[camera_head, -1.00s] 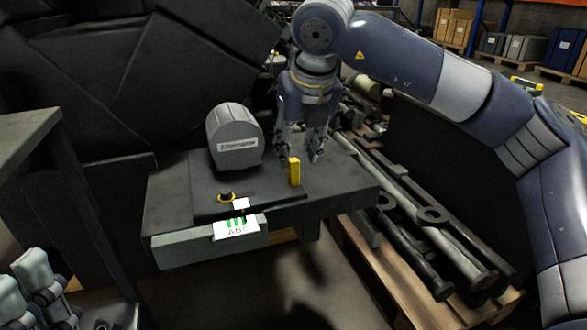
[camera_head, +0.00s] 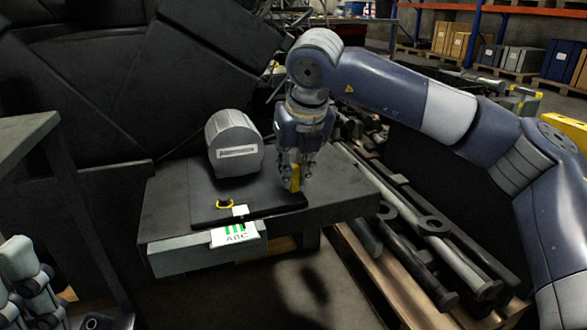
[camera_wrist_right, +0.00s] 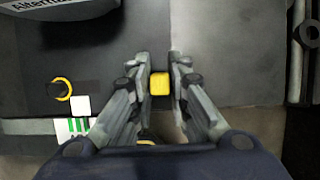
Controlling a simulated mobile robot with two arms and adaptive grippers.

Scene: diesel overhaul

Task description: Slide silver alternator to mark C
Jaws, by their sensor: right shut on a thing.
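The silver alternator (camera_head: 234,143), a rounded grey body with a label, stands at the back of a dark plate (camera_head: 205,187) on a bench. Its lower edge shows at the top left of the right wrist view (camera_wrist_right: 62,8). A yellow upright block (camera_head: 292,178) stands at the plate's right side. My right gripper (camera_head: 297,178) is shut on the yellow block, which shows between its fingers in the right wrist view (camera_wrist_right: 160,83). A card reading ABC with green bars (camera_head: 235,233) is at the bench's front edge. My left gripper (camera_head: 22,260) is partly visible at the lower left; its fingertips are unclear.
A yellow ring (camera_head: 225,204) and a small white square (camera_head: 240,211) lie near the plate's front edge. The bench top (camera_head: 345,190) right of the plate is clear. Long metal shafts (camera_head: 430,255) lie on a pallet to the right.

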